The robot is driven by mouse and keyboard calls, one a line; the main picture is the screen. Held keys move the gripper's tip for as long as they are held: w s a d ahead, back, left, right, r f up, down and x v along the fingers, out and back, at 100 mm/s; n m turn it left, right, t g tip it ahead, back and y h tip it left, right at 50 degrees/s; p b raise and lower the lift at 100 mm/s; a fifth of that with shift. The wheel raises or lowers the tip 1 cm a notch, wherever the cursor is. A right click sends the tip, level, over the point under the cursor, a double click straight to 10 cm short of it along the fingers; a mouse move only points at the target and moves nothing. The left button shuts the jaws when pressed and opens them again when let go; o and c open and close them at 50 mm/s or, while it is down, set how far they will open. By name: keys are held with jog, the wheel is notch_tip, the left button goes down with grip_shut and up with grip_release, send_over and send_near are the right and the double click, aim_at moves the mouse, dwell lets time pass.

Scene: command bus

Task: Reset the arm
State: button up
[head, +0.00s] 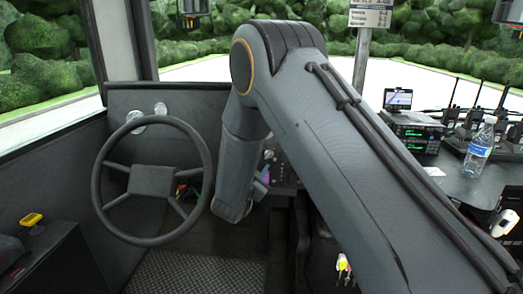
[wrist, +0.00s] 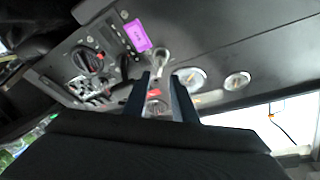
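My arm reaches forward across the middle of the head view, bends at a raised elbow, and its forearm hangs down just right of the steering wheel (head: 153,181).
The panel carries a purple display (wrist: 137,36), a dark knob (wrist: 88,60) and round gauges (wrist: 237,81). On the right, a desk holds radio equipment (head: 414,134), a water bottle (head: 479,150) and several handheld radios. A sign (head: 370,14) hangs on a pole behind my arm.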

jog(key=s+d+r+n+g+y+p, duration=0.1)
jog(key=s+d+g, duration=0.4)
jog(key=s, duration=0.9)
jog(key=s+d+r+n+g+y+p, duration=0.2)
jog(key=s+d+r+n+g+p, duration=0.2)
jog(key=s+d, duration=0.5)
jog(key=s+d+r+n+g+y+p, duration=0.2)
jog(key=s+d+n+g, duration=0.3)
jog(key=s, duration=1.5)
jog(key=shift+s+d+r+g+p, duration=0.35)
jog(key=shift+d+r+g+p, duration=0.3)
jog(key=shift+d+g, duration=0.55)
